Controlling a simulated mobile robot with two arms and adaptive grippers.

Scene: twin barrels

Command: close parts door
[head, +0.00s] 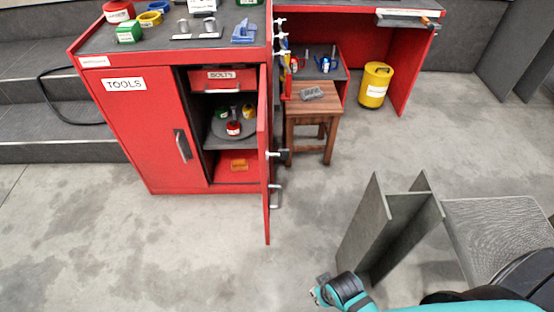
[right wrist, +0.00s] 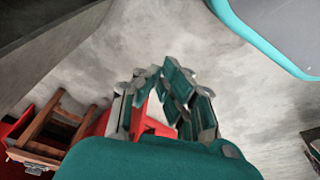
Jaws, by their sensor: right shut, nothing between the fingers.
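A red cabinet (head: 140,132) has a left door (head: 135,125) labelled TOOLS, which is shut. Its right door (head: 264,170) stands open, swung out toward me and seen nearly edge-on. Any label on its face is hidden. Silver handle hardware (head: 276,196) shows on that door's right side. My right gripper (head: 322,291) is low in the head view, right of and nearer than the open door, apart from it. In the right wrist view the gripper (right wrist: 160,85) is shut and empty, with red surfaces partly hidden behind it. My left gripper is not in view.
A wooden stool (head: 313,105) with a grey object on it stands right of the open door. A steel beam (head: 385,230) stands near my right arm. A yellow canister (head: 375,85) is farther back. The floor in front of the cabinet is clear.

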